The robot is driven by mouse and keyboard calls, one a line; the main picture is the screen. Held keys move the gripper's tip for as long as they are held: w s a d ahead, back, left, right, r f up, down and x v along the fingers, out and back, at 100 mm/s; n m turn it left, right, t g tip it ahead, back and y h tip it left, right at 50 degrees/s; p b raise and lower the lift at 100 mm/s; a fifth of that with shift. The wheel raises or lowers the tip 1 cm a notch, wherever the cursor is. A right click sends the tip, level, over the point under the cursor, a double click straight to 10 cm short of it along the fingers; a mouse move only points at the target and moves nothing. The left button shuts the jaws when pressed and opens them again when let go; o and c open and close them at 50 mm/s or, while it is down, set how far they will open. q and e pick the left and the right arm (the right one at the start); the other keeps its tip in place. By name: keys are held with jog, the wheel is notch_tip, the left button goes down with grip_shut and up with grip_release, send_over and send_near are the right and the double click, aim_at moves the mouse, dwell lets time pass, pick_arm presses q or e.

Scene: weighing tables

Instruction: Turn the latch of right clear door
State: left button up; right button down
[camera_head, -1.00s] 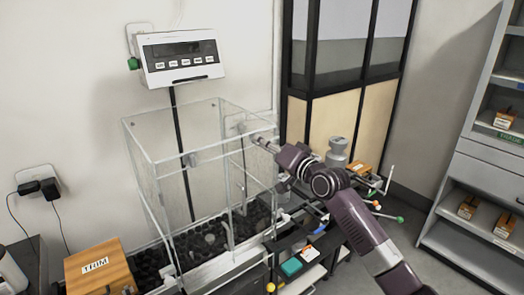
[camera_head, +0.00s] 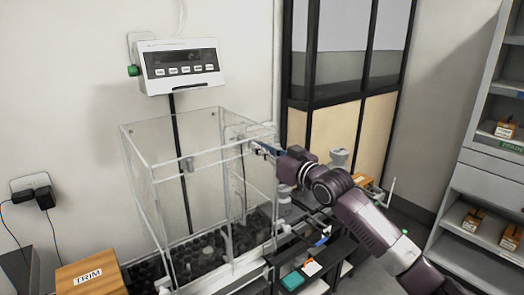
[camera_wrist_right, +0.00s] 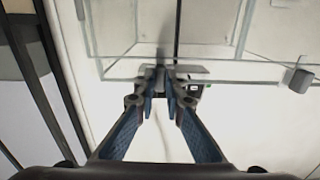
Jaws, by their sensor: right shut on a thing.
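The clear box (camera_head: 150,200) stands under the wall display, with thin clear panels and pale edges. My right gripper (camera_head: 262,149) is at the upper edge of its right clear door (camera_head: 259,185). In the right wrist view my right gripper (camera_wrist_right: 164,84) has its blue-padded fingers nearly together on a small grey piece, which I take as the latch (camera_wrist_right: 160,70). The fingers hide most of the latch, so its angle cannot be told. A grey knob (camera_head: 187,163) on another panel also shows. My left gripper is out of view.
A white display unit (camera_head: 180,66) hangs on the wall behind the box. A wooden TRIM box (camera_head: 92,272) is at the lower left. Dark shelving with small items, including a teal one (camera_head: 292,281), stands right of the box. Grey shelves (camera_head: 490,180) are far right.

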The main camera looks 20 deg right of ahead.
jog(key=shift+f+n, duration=0.15)
jog(key=shift+n, duration=0.15)
jog(key=c, duration=2)
grip_release()
jog(key=v, duration=1.2)
